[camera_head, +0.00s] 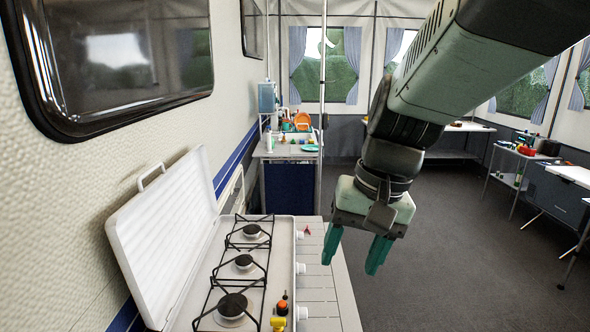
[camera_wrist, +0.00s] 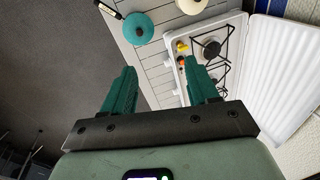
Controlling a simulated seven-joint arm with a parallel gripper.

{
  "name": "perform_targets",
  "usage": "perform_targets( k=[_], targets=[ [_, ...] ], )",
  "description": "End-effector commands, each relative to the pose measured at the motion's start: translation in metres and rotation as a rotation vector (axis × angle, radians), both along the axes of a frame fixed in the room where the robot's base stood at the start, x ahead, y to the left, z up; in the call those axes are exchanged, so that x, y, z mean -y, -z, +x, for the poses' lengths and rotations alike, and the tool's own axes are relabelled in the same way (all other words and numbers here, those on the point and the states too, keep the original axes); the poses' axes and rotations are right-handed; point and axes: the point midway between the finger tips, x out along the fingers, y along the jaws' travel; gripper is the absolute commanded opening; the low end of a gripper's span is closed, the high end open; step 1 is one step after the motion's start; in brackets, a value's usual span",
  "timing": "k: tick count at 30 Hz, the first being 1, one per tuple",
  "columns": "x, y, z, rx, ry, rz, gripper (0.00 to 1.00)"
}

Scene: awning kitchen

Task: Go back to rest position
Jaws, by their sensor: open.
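My gripper (camera_head: 355,250) hangs from the arm in the head view, with its two green fingers apart and nothing between them. It is in the air beside the right edge of the slatted counter. The wrist view also shows the open gripper (camera_wrist: 160,90), with the counter and stove beyond its fingers. The fingers touch nothing that I can see.
A white stove (camera_head: 283,240) with its lid (camera_head: 165,235) raised stands on the slatted counter (camera_head: 325,285). Small yellow and orange items (camera_head: 280,310) sit at its near end. A teal pot (camera_wrist: 137,28) and a cream pot (camera_wrist: 191,5) stand on the counter. Open floor (camera_head: 430,240) lies to the right.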

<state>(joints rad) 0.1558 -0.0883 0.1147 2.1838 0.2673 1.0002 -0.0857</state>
Motion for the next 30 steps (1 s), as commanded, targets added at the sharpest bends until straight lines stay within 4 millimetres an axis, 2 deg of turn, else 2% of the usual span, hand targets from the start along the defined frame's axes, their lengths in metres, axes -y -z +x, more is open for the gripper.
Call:
perform_targets(
  k=[1,6,9,11,18,30],
  targets=[
    [0.0,-0.012,-0.018,0.051,-0.031,-0.041,0.59],
    [0.007,-0.035,-0.07,0.193,-0.122,-0.159,0.59],
    [0.013,-0.041,-0.095,0.27,-0.162,-0.211,0.59],
    [0.017,-0.044,-0.105,0.313,-0.161,-0.23,0.59],
    [0.028,-0.055,-0.117,0.432,-0.084,-0.237,0.59],
    [0.028,-0.055,-0.117,0.436,-0.078,-0.236,0.59]
  ],
)
